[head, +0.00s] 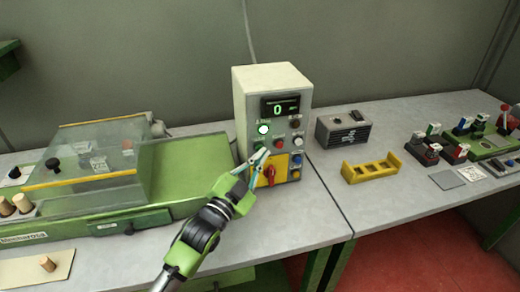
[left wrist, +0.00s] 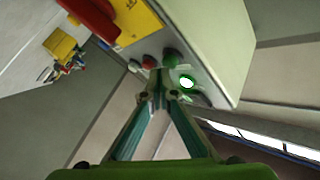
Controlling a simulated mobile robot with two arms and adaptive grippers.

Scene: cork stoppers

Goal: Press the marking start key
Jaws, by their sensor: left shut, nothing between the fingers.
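The grey control box (head: 270,78) stands on the bench with a display (head: 280,105) reading a green 0. Its face carries a lit white lamp or key with a green rim (head: 263,129), also in the left wrist view (left wrist: 187,82). A green key (left wrist: 171,58) and a red key (left wrist: 149,62) sit beside it. Labels are too small to read, so I cannot tell which is the marking start key. My left gripper (head: 263,154) is shut and empty, its tips in front of the box near the green key; touching or apart is unclear. My right gripper is out of view.
A yellow panel with a red rotary switch (head: 268,173) is low on the box. A green machine with a clear cover (head: 95,150) stands left. A yellow holder (head: 371,168), a dark box (head: 343,130) and several small stamps stand right. A cork (head: 46,263) is front left.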

